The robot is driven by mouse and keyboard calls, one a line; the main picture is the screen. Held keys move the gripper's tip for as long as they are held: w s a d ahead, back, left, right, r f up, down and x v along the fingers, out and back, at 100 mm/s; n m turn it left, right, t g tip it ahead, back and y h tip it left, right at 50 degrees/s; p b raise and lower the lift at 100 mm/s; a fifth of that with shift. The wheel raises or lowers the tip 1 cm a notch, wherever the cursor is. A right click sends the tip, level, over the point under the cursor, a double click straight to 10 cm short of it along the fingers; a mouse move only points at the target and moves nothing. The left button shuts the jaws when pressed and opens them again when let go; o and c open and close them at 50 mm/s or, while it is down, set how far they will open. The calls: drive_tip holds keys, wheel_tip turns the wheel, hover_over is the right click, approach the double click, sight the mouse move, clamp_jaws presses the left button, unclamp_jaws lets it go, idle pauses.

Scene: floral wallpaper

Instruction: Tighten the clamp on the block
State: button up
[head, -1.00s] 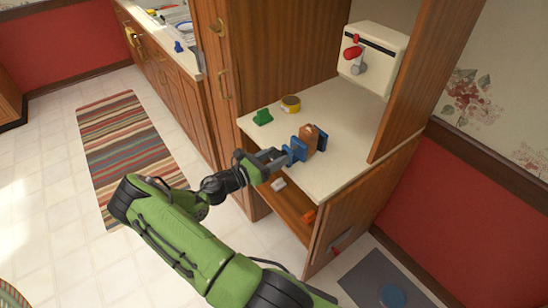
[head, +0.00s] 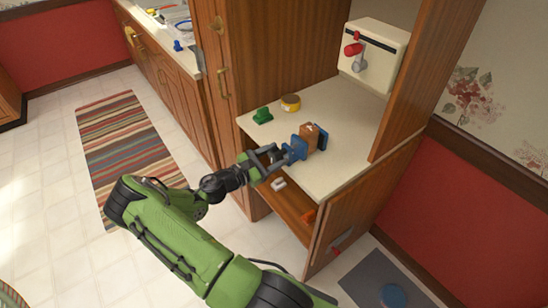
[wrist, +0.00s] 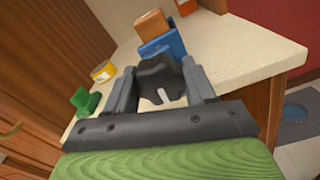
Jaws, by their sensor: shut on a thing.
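The blue clamp (head: 297,149) sits on the cream counter of the cabinet, with its jaws on either side of the brown block (head: 309,134). In the wrist view, the block (wrist: 152,24) stands behind the blue near jaw (wrist: 163,45). My gripper (head: 270,157) is at the front of the clamp, over the counter's edge. In the wrist view, my gripper (wrist: 162,88) is shut on the clamp's dark lobed knob (wrist: 158,75), which lies between its two fingers. The far jaw is partly hidden by the block, and any gap between jaws and block cannot be judged.
A green object (head: 262,116) and a yellow roll (head: 290,103) lie left of the clamp. A white box with a red-tipped lever (head: 373,58) stands at the back. Tall wooden panels flank the counter. A shelf below holds a white item (head: 279,184) and an orange item (head: 309,215).

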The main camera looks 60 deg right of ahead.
drive_tip(key=m+b, duration=0.2)
drive_tip(key=m, duration=0.4)
drive_tip(key=shift+f, duration=0.1)
drive_tip(key=m+b, duration=0.4)
drive_tip(key=m, duration=0.2)
drive_tip(key=shift+f+m, duration=0.1)
drive_tip(key=shift+m, duration=0.3)
drive_tip(key=m+b, duration=0.3)
drive_tip(key=shift+f+m+b, duration=0.1)
drive_tip(key=shift+m+b, duration=0.2)
drive_tip(key=m+b, duration=0.4)
drive_tip(key=shift+m, duration=0.3)
drive_tip(key=shift+m+b, duration=0.9)
drive_tip(key=shift+m, duration=1.6)
drive_tip(key=o, duration=1)
